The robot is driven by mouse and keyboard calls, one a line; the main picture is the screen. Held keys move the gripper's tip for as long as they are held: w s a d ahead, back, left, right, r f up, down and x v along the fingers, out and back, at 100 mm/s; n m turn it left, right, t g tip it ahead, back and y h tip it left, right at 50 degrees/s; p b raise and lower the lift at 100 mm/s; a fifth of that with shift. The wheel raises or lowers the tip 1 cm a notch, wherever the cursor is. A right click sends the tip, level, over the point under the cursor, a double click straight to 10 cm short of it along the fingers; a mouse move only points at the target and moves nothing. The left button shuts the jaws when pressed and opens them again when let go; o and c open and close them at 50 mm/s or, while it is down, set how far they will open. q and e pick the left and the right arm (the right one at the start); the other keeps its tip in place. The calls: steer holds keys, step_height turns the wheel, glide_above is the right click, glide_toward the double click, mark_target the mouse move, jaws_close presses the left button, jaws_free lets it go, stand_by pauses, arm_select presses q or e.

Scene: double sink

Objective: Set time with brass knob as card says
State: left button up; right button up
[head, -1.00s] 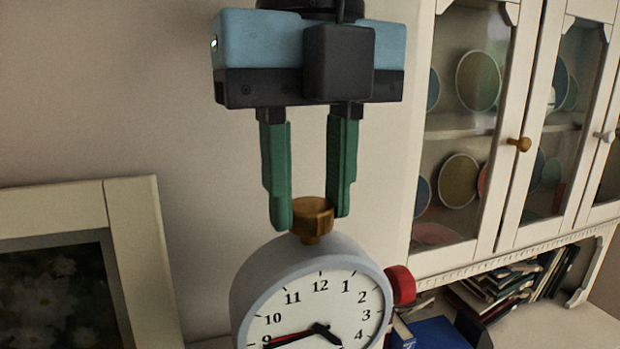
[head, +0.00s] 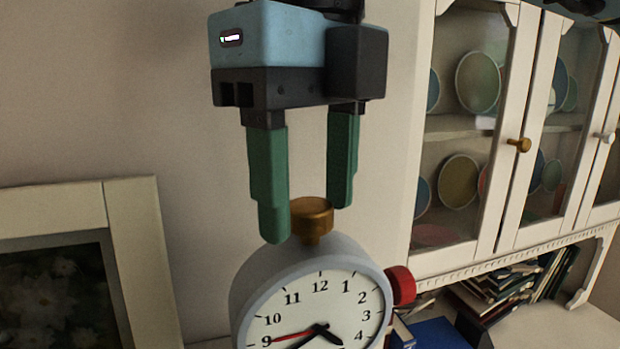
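The brass knob (head: 312,222) stands on top of a round grey clock (head: 247,290) with a white face. My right gripper (head: 308,212) comes down from above, open, with its green fingers apart on either side of the knob. The left-hand finger is nearer the camera; the other is farther back and higher in the picture. The short black hand points near 4, the long black hand near 8, and a thin red hand near 9. The lower face is cut off. No card is in view. My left gripper is not in view.
A red knob (head: 401,285) sits on the clock's right side. A picture frame (head: 140,235) stands at left. A white cabinet (head: 505,205) with plates stands at right, with books (head: 535,275) below it. A blue book (head: 438,334) lies near the clock.

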mark_target(310, 205)
stand_by(0.4)
step_height(310, 205, up, 13)
steer(key=shift+r, duration=0.2)
stand_by(0.5)
stand_by(0.6)
